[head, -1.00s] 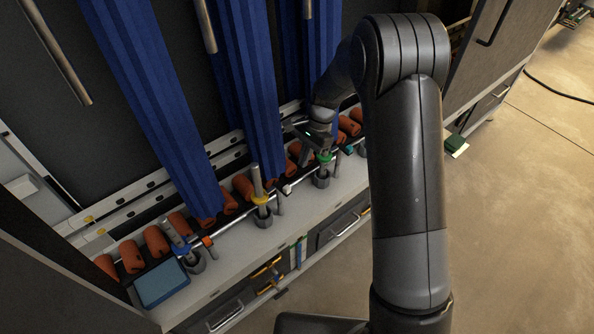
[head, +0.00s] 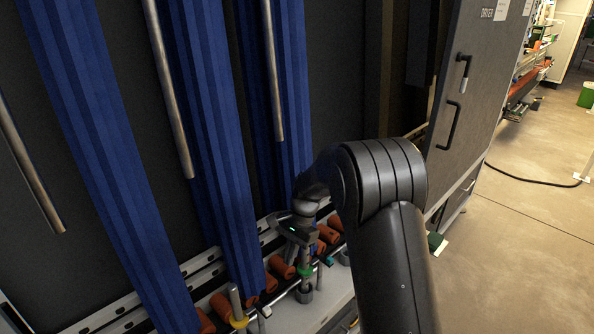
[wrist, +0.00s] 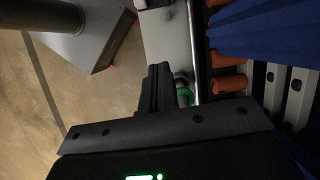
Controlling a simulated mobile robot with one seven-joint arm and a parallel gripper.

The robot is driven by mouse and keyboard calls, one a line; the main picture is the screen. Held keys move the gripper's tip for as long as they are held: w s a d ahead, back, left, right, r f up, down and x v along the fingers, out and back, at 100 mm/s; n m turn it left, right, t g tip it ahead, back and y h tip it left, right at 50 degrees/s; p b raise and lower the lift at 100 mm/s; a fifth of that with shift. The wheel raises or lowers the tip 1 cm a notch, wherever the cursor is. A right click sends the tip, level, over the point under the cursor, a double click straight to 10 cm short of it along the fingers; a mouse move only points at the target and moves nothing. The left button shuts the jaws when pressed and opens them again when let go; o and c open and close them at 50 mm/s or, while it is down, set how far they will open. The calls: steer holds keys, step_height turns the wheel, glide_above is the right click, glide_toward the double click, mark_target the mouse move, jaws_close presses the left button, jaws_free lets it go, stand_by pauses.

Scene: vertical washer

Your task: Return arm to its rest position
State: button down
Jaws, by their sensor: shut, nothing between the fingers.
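My arm rises from the lower right of the head view, bends at a high elbow and reaches down to the washer's front ledge (head: 333,304). My gripper (head: 291,246) is above the ledge, close to a grey post with a green collar (head: 304,271). In the wrist view my gripper (wrist: 158,72) has its two dark fingers together with nothing between them. The green collar (wrist: 184,95) shows just right of the fingers there; I cannot tell whether they touch it.
Long blue strips (head: 208,130) hang before the dark washer panel, near metal bars (head: 169,88). Orange rollers (head: 281,267) line the ledge. A post with a yellow collar (head: 238,318) stands further left. A dryer cabinet (head: 478,90) is at right; the floor (head: 520,255) beyond is mostly clear.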

steer(key=s+d+r+n+t, duration=0.2)
steer(key=s+d+r, duration=0.3)
steer(key=r, duration=0.3)
steer(key=s+d+r+n+t, duration=0.2)
steer(key=s+d+r, duration=0.3)
steer(key=r, duration=0.4)
steer(key=s+d+r+n+t+h, duration=0.1)
steer(key=s+d, duration=0.3)
steer(key=s, duration=0.5)
steer(key=s+d+r+n+t+h, duration=0.1)
steer(key=s+d+r+n+t, duration=0.2)
steer(key=s, duration=0.6)
steer(key=shift+s+d+r+t+h, duration=0.15)
steer(key=shift+d+r+t+h, duration=0.3)
steer(key=shift+d, duration=0.25)
steer(key=shift+f, duration=0.1)
